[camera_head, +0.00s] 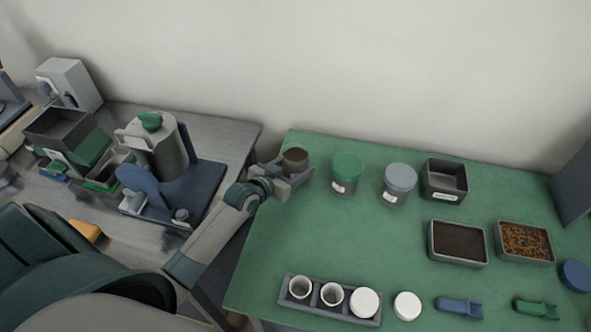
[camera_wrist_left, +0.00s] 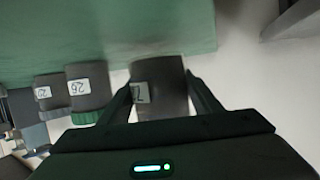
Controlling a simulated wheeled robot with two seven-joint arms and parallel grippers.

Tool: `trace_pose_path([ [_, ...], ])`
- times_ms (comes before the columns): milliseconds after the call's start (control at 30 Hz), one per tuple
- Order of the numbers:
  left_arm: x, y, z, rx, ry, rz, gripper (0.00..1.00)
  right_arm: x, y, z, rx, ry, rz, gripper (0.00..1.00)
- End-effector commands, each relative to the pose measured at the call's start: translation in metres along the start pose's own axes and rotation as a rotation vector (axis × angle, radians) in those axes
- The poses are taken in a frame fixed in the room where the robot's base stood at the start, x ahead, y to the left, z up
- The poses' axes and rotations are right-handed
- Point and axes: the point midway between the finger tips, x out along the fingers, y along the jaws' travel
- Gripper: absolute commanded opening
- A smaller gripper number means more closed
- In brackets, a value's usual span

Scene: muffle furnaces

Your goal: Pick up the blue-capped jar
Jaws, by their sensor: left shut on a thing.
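The blue-capped jar (camera_head: 400,182), with a grey-blue lid and a white label, stands upright on the green table. It also shows at the left of the left wrist view (camera_wrist_left: 47,93). A green-capped jar (camera_head: 347,172) stands to its left, between it and my left gripper (camera_head: 288,178). My left gripper is shut on a brown-topped jar (camera_head: 295,156) at the table's back left. In the left wrist view this labelled jar (camera_wrist_left: 160,85) sits between the fingers. I cannot tell if it touches the table. My right gripper is not in view.
A dark square tray (camera_head: 444,193) stands right of the blue-capped jar. Two filled trays (camera_head: 458,259) (camera_head: 499,246) lie in front. A rack (camera_head: 317,307) with white cups is at the front edge. A blue lid (camera_head: 575,275) lies far right. The table's middle is clear.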

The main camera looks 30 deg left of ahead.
Motion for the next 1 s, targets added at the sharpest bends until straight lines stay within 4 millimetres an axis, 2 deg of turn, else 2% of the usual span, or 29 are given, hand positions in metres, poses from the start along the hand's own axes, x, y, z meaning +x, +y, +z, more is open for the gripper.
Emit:
trace_pose_path([
  [300, -0.017, 0.000, -0.050, 0.002, 0.006, 0.000, 0.31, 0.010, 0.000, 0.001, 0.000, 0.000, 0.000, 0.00],
  [500, -0.026, 0.000, -0.073, 0.000, 0.005, -0.001, 0.31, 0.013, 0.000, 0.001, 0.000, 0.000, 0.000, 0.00],
  [667, -0.029, 0.000, -0.079, -0.001, 0.003, -0.001, 0.31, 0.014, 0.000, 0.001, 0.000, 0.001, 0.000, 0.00],
  [1000, -0.029, 0.000, -0.080, -0.001, 0.002, -0.001, 0.31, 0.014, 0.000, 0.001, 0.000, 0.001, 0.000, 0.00],
])
